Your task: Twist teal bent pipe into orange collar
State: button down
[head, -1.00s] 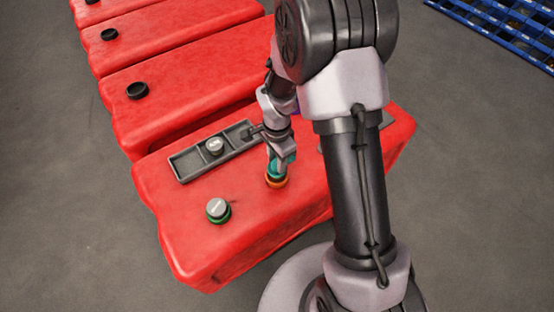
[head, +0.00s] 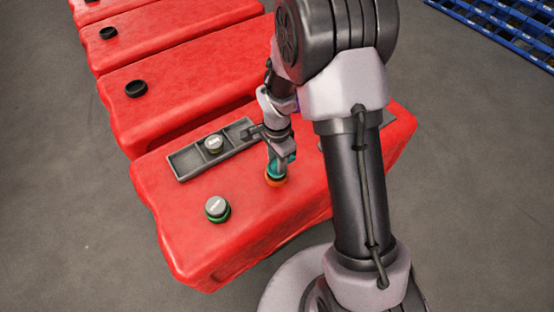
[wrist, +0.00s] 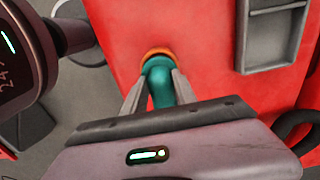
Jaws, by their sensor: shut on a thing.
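The teal bent pipe (head: 276,167) stands at the orange collar (head: 276,181) on top of the nearest red tank (head: 245,240). My gripper (head: 283,156) is shut on the pipe from above. In the wrist view the teal pipe (wrist: 160,80) lies between the two fingers (wrist: 158,92), and its far end meets the orange collar (wrist: 158,52). Only part of the collar's rim shows there. I cannot tell how deep the pipe sits in it.
A grey cap on a green collar (head: 217,209) stands to the left. A dark tray (head: 187,163) holds another grey cap (head: 214,143). A second tray is partly hidden behind my arm. More red tanks with black caps (head: 136,89) line up behind. A blue pallet (head: 510,30) lies at upper right.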

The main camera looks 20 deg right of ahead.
jog(key=shift+f, duration=0.35)
jog(key=shift+f+b, duration=0.35)
jog(key=shift+b, duration=0.35)
dwell(0.6)
jog(key=shift+m, duration=0.3)
jog(key=shift+m+b, duration=0.4)
jog(key=shift+b, duration=0.15)
jog(key=shift+m+b, duration=0.5)
jog(key=shift+m, duration=0.3)
jog(key=shift+m+b, duration=0.5)
jog(key=shift+m, duration=0.2)
